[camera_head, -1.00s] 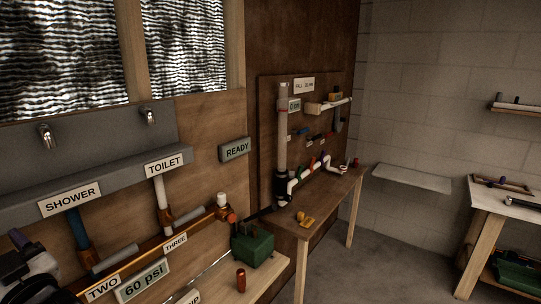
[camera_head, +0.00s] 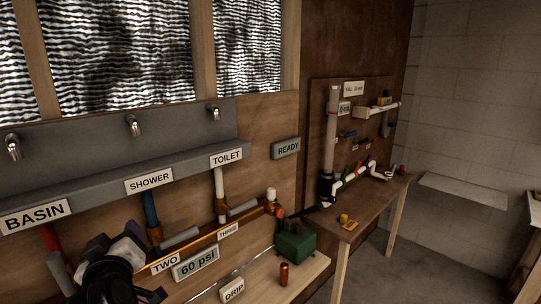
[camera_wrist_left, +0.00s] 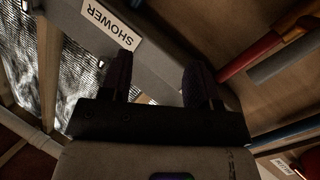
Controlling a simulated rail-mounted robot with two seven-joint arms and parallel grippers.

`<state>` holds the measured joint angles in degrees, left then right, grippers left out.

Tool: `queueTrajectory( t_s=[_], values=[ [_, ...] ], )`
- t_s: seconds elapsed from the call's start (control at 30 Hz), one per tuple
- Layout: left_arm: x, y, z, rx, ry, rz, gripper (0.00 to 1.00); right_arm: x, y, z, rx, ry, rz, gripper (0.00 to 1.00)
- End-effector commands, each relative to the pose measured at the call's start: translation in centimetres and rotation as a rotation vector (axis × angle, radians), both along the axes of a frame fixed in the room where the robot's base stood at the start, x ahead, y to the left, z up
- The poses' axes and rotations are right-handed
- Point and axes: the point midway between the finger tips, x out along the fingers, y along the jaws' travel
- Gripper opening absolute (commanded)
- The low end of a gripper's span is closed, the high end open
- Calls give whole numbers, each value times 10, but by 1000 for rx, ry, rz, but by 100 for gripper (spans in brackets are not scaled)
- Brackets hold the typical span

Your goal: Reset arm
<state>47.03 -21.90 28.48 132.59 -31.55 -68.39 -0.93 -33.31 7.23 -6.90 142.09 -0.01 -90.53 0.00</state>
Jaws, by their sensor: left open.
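My left gripper (camera_head: 108,290) shows at the bottom left of the head view, in front of the bench and below the SHOWER sign (camera_head: 149,181). In the left wrist view its two dark fingers (camera_wrist_left: 158,80) stand apart with nothing between them. Beyond them is the grey trough with the SHOWER sign (camera_wrist_left: 111,26), seen upside down. The fingertips seem close to the trough, but I cannot tell whether they touch it. My right gripper is in neither view.
BASIN (camera_head: 36,216) and TOILET (camera_head: 226,158) signs mark the grey trough, with taps above. Red, blue and white pipes run down to a copper pipe. A green box (camera_head: 295,245) and a copper cylinder (camera_head: 284,273) stand on the bench. A second table (camera_head: 372,226) stands right.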

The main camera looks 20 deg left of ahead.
Motion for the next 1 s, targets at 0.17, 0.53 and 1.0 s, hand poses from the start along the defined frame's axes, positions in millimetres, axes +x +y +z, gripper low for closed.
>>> queueTrajectory(
  t_s=[0.17, 0.53, 1.0],
  values=[
    [10, -53, -13, 16, 49, -267, 56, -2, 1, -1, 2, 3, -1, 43],
    [-13, -148, -148, 138, 412, -683, 56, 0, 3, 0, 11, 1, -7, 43],
    [-166, -190, -370, 171, 1020, -950, 56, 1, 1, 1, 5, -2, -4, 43]
  ],
)
